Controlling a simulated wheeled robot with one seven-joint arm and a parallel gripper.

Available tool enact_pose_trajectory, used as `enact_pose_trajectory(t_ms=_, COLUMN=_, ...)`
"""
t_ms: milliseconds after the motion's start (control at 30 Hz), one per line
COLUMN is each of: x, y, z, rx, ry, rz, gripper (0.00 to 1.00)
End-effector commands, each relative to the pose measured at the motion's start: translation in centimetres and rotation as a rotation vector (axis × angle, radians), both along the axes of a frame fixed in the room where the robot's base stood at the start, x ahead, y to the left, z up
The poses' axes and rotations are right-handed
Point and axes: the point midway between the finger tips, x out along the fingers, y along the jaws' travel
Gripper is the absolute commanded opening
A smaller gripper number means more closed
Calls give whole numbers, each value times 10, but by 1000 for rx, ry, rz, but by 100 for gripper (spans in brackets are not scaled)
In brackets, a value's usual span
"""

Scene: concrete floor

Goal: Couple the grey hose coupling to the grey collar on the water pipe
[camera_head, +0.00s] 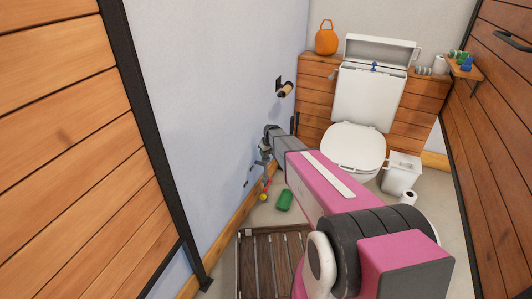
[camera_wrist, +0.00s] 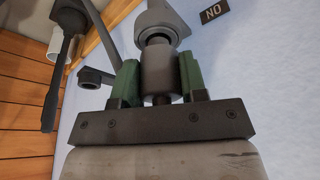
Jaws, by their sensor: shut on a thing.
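My gripper (camera_wrist: 158,88) is shut on the grey hose coupling (camera_wrist: 160,66), with a green finger pad on each side of it. The coupling is a short grey cylinder pointing away from the wrist. Just beyond its far end in the wrist view is a grey fitting with a round dark opening, which looks like the collar (camera_wrist: 168,19) on the water pipe. The two are nearly in line; I cannot tell whether they touch. In the head view my gripper is small beside the left wall, and the coupling cannot be made out there.
Another dark pipe stub (camera_wrist: 93,77) and a dark lever-like part (camera_wrist: 62,62) are left of my gripper. A green object (camera_head: 285,200) lies on the floor near a slatted wooden mat (camera_head: 243,262). The toilet (camera_head: 355,148) stands behind.

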Motion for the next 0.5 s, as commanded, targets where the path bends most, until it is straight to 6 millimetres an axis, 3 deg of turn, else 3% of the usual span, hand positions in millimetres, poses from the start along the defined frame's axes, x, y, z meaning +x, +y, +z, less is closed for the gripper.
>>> enact_pose_trajectory(t_ms=500, x=0, y=0, z=-12, rx=0, ry=1, rz=0, gripper=11)
